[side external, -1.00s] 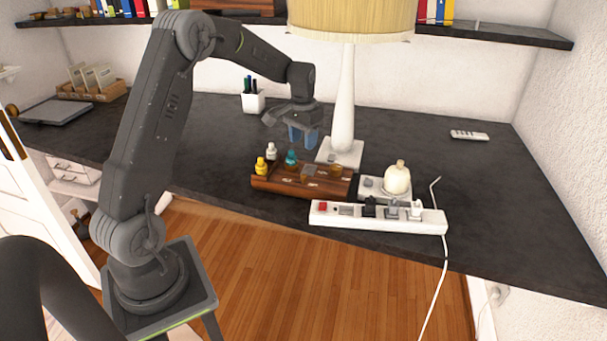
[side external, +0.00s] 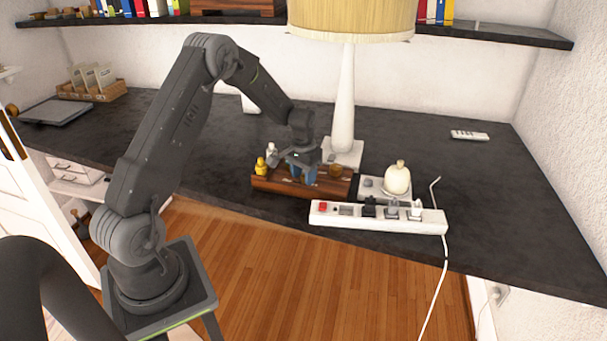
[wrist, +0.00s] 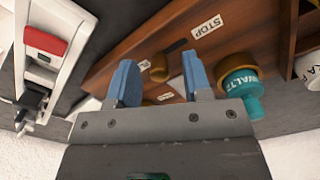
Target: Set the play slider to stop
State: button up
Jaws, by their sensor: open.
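The wooden box (side external: 275,184) lies near the desk's front edge. A white STOP label (wrist: 207,26) on it shows in the wrist view, near a dark slot (wrist: 176,46). A brass-brown knob (wrist: 159,67), apparently the slider, stands at the slot's end away from STOP. My gripper (side external: 303,174) is low over the box. Its blue fingers (wrist: 157,68) are open, one on each side of the knob in the wrist view; I cannot tell whether they touch it. Other labels by the knob are partly hidden.
A teal bottle marked WALTZ (wrist: 240,85) stands close beside one finger. Yellow (side external: 261,167) and white (side external: 271,149) bottles stand at the box's left. A power strip (side external: 330,217), a cream round object (side external: 397,178) and the lamp (side external: 343,110) are nearby.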

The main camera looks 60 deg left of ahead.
aim_at(294, 182)
grip_shut()
dwell(0.3)
jog(key=shift+a, duration=0.1)
jog(key=shift+s+a, duration=0.95)
jog(key=shift+a, duration=0.05)
grip_release()
notch_tip(294, 182, up, 14)
